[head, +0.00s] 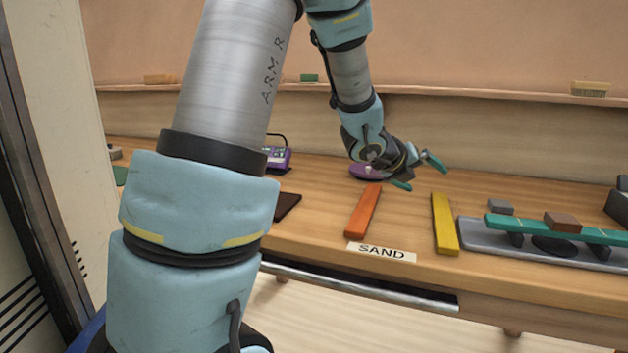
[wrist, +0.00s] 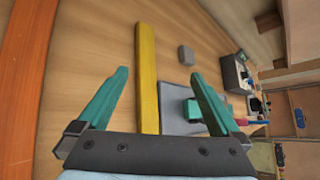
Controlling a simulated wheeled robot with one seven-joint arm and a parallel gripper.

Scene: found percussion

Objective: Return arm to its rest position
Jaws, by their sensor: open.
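My gripper (head: 416,173) is open and empty, held above the back of the wooden table with its teal fingers spread. In the wrist view, my gripper (wrist: 163,100) has a yellow bar beyond the gap between its fingers. That yellow bar (head: 445,224) lies on the table to the right of and nearer than the gripper; it also shows in the wrist view (wrist: 148,70). An orange bar (head: 363,210) lies just left of and below the gripper; its orange surface fills the left edge of the wrist view (wrist: 22,80). My arm hides part of the table's left side.
A label reading SAND (head: 381,252) is on the table's front edge. A grey tray (head: 480,236) with a teal bar (head: 590,235) and brown block (head: 563,222) is at right. A purple disc (head: 362,172) lies under the gripper. A purple device (head: 277,158) stands behind my arm.

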